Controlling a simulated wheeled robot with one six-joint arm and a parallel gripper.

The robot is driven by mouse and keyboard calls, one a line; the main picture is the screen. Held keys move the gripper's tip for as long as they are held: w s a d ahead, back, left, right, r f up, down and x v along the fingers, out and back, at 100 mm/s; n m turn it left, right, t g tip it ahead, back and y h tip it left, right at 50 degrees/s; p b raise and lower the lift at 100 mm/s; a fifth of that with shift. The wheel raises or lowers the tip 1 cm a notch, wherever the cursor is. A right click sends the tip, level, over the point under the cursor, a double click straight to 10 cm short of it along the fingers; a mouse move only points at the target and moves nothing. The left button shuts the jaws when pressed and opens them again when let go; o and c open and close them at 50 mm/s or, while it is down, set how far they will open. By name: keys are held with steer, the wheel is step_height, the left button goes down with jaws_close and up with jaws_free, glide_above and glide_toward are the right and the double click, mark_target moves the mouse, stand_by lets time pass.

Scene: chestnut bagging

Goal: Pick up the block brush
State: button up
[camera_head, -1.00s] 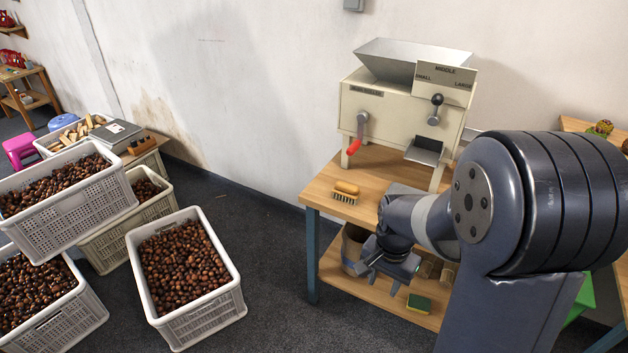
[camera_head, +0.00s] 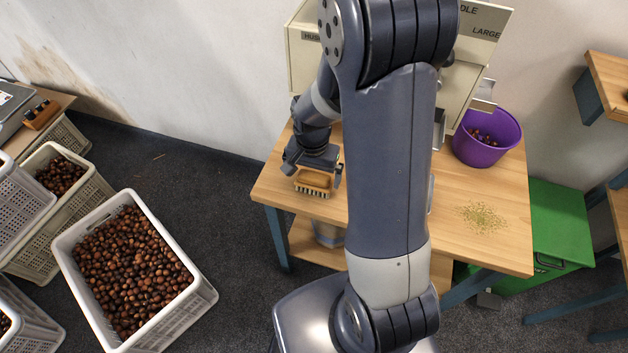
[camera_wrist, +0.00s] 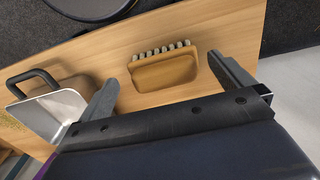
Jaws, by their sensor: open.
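The block brush (camera_head: 314,181) has a tan wooden back and a row of pale bristles. It lies on the wooden table (camera_head: 462,240) near its left front corner. In the wrist view the brush (camera_wrist: 165,71) lies between my two fingers, somewhat beyond their tips. My gripper (camera_head: 313,170) is open and empty, just over and behind the brush in the head view. In the wrist view both fingers of my gripper (camera_wrist: 164,76) stand apart, one on each side of the brush. No contact with the brush shows.
The sorting machine (camera_head: 303,45) stands at the back of the table. A metal scoop (camera_wrist: 52,112) lies beside the brush in the wrist view. A purple bucket (camera_head: 486,138) and crumbs (camera_head: 483,217) are on the table's right. Chestnut crates (camera_head: 203,305) stand on the floor at left.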

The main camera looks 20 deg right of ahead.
mark_target(313, 178)
steer(key=shift+w+d+f, duration=0.1)
steer(key=shift+w+f, duration=0.05)
steer(key=shift+f, duration=1.15)
steer(key=shift+w+f, duration=0.1)
steer(key=shift+f, duration=1.15)
steer(key=shift+c, duration=0.4)
steer(key=c, duration=0.7)
steer(key=shift+r, duration=0.1)
step_height(313, 178, up, 10)
steer(key=shift+f, duration=0.1)
